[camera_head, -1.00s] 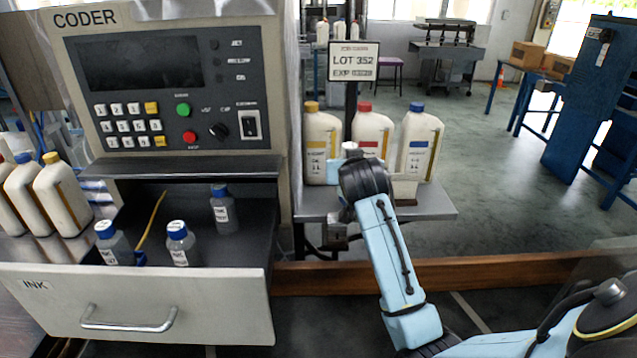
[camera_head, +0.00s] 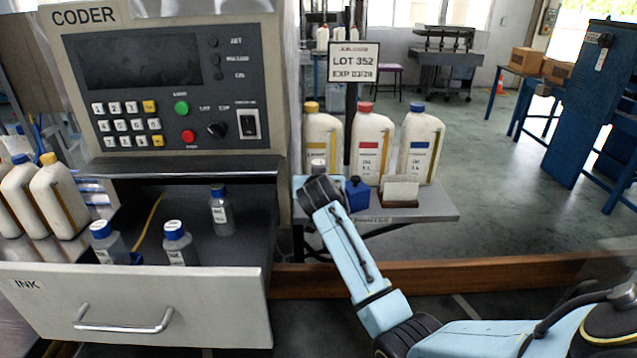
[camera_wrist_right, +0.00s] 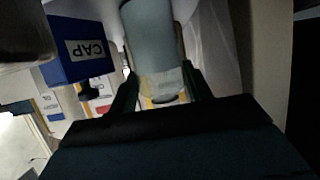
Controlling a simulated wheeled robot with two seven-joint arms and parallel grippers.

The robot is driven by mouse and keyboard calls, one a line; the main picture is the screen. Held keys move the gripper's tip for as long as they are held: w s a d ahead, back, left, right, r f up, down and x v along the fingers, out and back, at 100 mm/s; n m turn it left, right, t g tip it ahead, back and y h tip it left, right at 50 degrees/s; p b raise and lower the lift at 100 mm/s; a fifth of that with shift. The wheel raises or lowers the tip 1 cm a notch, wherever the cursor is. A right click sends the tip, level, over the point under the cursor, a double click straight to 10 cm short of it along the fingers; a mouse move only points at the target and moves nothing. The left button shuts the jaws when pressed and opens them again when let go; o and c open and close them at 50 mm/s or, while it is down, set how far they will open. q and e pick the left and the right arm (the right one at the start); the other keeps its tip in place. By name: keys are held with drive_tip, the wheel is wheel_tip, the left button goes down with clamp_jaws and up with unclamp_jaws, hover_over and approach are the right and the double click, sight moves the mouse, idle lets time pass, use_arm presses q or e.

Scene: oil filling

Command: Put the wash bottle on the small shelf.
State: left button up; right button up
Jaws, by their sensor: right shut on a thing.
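My right gripper (camera_wrist_right: 160,92) is shut on a pale grey-blue translucent bottle (camera_wrist_right: 153,42), which I take as the wash bottle. The bottle stands between the two dark fingers in the right wrist view, and its far parts run out of the picture. In the head view my right arm's dark wrist hides the fingers and most of the bottle. This wrist is over the left end of the small grey shelf (camera_head: 435,207). I cannot tell whether the bottle touches the shelf. My left gripper is not in view.
Three white oil bottles with yellow (camera_head: 320,140), red (camera_head: 371,143) and blue (camera_head: 421,142) caps stand on the shelf. A blue CAP box (camera_head: 357,195) and a white card holder (camera_head: 400,190) are in front. The coder (camera_head: 180,95) and open ink drawer (camera_head: 140,305) are left.

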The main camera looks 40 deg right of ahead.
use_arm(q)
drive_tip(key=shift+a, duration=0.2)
use_arm(e)
drive_tip(key=o, duration=1.1)
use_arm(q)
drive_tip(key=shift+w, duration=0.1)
use_arm(e)
drive_tip(key=shift+r, duration=0.15)
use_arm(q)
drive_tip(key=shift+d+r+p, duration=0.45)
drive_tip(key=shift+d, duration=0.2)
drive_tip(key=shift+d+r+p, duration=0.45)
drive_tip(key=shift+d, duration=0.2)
use_arm(e)
drive_tip(key=v, duration=1.2)
